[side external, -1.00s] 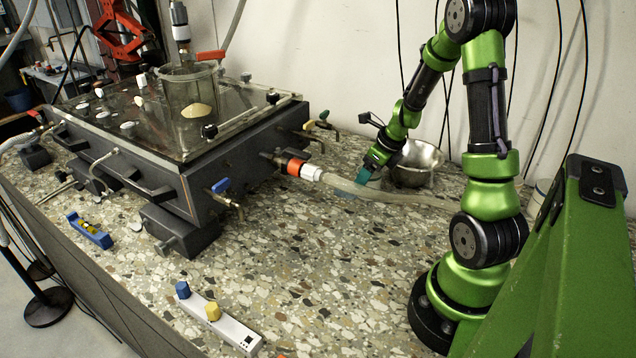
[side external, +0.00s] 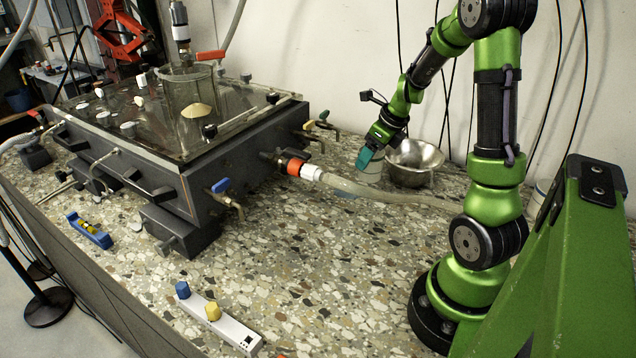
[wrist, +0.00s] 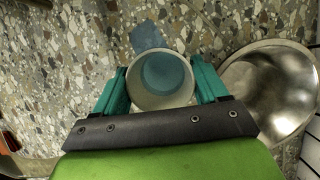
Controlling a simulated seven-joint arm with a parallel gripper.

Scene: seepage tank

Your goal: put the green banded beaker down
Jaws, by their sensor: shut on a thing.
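A pale beaker (side external: 371,173) sits between the teal fingers of my gripper (side external: 366,158), in front of the metal bowl. In the wrist view I look down into the round beaker (wrist: 158,98); its inside looks blue-grey. The fingers of my gripper (wrist: 160,70) are shut on it, one on each side. No green band can be made out. In the side view I cannot tell whether its base touches the speckled bench (side external: 330,265). A flat blue patch (wrist: 148,36) lies on the bench just beyond the beaker.
A metal bowl (side external: 414,162) stands close to the right of the beaker; it also shows in the wrist view (wrist: 262,88). A clear hose (side external: 395,196) runs in front, from the tank (side external: 215,165). A white strip with knobs (side external: 222,322) lies at the front. The bench middle is clear.

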